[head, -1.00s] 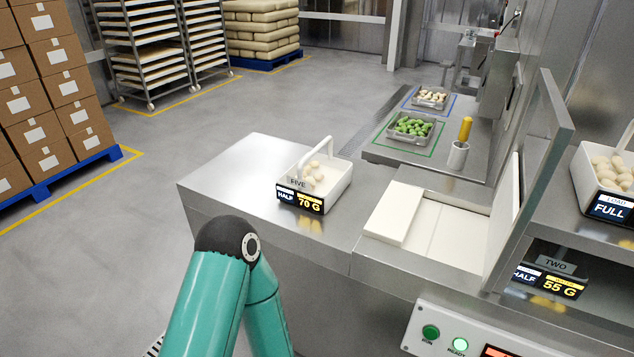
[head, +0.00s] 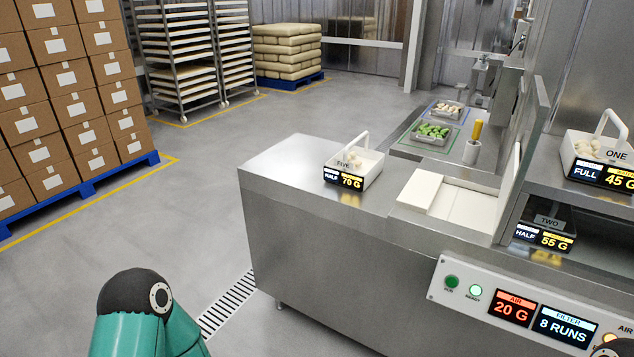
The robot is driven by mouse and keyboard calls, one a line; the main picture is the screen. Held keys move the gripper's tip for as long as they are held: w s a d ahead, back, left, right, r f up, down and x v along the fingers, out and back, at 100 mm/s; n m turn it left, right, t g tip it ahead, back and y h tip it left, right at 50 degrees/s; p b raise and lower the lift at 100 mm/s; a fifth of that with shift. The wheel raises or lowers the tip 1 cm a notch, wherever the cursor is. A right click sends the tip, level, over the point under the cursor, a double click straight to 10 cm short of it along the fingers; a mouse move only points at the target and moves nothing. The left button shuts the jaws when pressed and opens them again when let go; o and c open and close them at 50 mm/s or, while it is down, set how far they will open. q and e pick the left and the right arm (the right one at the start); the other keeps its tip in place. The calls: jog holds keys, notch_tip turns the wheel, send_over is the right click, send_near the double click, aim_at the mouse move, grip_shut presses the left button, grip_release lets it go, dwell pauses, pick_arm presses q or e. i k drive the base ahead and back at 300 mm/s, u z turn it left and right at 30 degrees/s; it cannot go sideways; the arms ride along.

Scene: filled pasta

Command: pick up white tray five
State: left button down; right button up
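White tray five (head: 374,167) stands upright on the left end of the steel counter. It has an arched white handle, the word FIVE on its side and a few pale round pieces inside. A label on its front reads HALF, 70 G. A teal arm link of mine with a dark joint shows at the bottom left, well short of the tray. Neither of my grippers is in view. Nothing touches the tray.
A white lidded bin (head: 466,208) is set in the counter right of the tray. Tray one (head: 571,150) stands on the right shelf, dark tray two (head: 550,222) below it. Behind are a green-filled tray (head: 431,140) and a yellow-handled tool (head: 477,130). The counter's left end is bare.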

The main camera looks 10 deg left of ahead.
aim_at(355, 168)
jog(key=z, duration=1.95)
jog(key=k, duration=0.1)
jog(key=u, duration=2.85)
jog(key=i, duration=1.8)
jog(key=z, duration=0.5)
